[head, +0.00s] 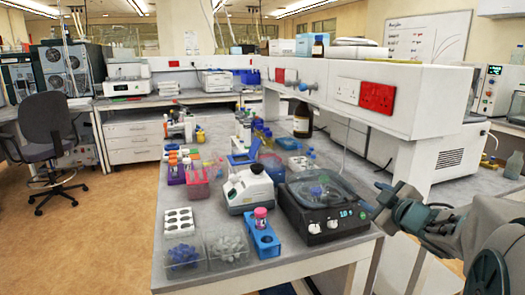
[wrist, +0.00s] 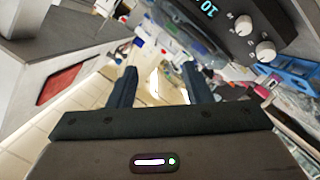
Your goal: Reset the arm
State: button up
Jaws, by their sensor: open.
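My gripper (head: 383,205) is at the right of the head view, off the bench's right edge and beside the black device with a digital display. In the wrist view my gripper (wrist: 157,88) shows two dark fingers spread apart with nothing between them. My arm comes in from the lower right of the head view and is bent.
The bench (head: 350,250) holds the black device (head: 325,212), a white machine (head: 248,188), a blue rack (head: 262,238) with a pink-capped tube, and clear bins of blue and grey pieces. A raised white shelf with red sockets (head: 377,97) stands behind my gripper. Open floor lies left.

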jog(key=s+a+f+m+g+h+p, duration=0.1)
jog(key=s+a+f+m+g+p, duration=0.1)
jog(key=s, duration=0.6)
jog(key=s+a+f+m+g+h+p, duration=0.1)
jog(key=s+a+f+m+g+p, duration=0.1)
jog(key=s+a+m+g, duration=0.3)
jog(key=s+a+f+m+g+h+p, duration=0.1)
jog(key=s+a+m+g, duration=0.3)
jog(key=s, duration=0.8)
jog(key=shift+s+a+f+g+p, duration=0.35)
jog(key=shift+a+f+g+p, duration=0.25)
jog(key=shift+a+g+p, duration=0.3)
